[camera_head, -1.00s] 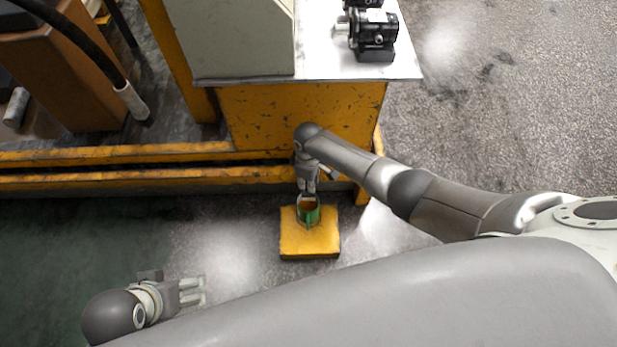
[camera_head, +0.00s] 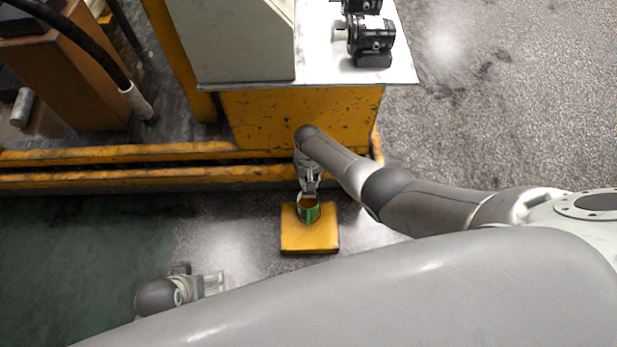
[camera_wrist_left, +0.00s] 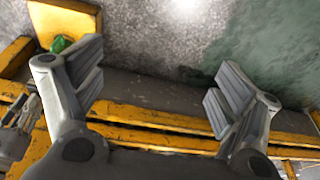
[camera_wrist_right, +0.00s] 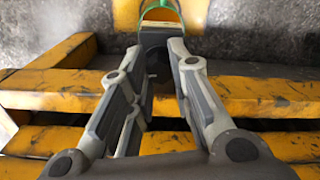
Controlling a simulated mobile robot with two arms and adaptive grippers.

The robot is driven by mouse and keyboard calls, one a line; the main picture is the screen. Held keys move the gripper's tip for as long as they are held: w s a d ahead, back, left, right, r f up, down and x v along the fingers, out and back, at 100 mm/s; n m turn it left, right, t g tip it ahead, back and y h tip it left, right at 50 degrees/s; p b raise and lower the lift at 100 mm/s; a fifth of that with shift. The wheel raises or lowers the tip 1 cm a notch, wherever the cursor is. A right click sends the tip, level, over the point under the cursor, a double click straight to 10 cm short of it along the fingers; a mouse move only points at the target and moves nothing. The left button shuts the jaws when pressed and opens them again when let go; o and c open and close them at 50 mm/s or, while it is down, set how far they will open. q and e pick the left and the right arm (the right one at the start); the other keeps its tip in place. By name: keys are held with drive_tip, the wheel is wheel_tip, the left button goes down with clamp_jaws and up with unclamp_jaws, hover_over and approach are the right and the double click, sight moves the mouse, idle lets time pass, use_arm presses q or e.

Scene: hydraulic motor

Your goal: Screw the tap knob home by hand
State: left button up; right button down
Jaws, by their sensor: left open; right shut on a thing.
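A green ring-like piece with an orange middle (camera_head: 308,209), seemingly the tap knob, stands at the back part of a yellow block (camera_head: 310,241) on the floor. My right gripper (camera_head: 310,188) reaches down to its far side and is shut on it. In the right wrist view the green rim (camera_wrist_right: 160,8) shows at the top, just past the fingertips (camera_wrist_right: 160,42); the exact contact is hard to see. My left gripper (camera_head: 214,283) is open and empty, left of the block and nearer to me. Its spread fingers show in the left wrist view (camera_wrist_left: 157,80).
Yellow rails (camera_head: 120,165) run along the floor behind the block. A machine with a pale table (camera_head: 340,72) stands behind, with black motors (camera_head: 370,40) on it. A brown housing and hose (camera_head: 135,100) are at the far left.

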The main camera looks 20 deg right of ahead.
drive_tip(key=shift+m, duration=1.4)
use_arm(q)
drive_tip(key=shift+f, duration=0.8)
drive_tip(key=shift+s+f, duration=0.15)
drive_tip(key=shift+f, duration=0.05)
use_arm(e)
drive_tip(key=shift+m, duration=0.3)
drive_tip(key=c, duration=1.3)
unclamp_jaws()
use_arm(q)
drive_tip(key=shift+r, duration=0.1)
drive_tip(key=shift+w+r, duration=0.1)
drive_tip(key=shift+w, duration=0.1)
use_arm(e)
drive_tip(key=shift+r, duration=0.15)
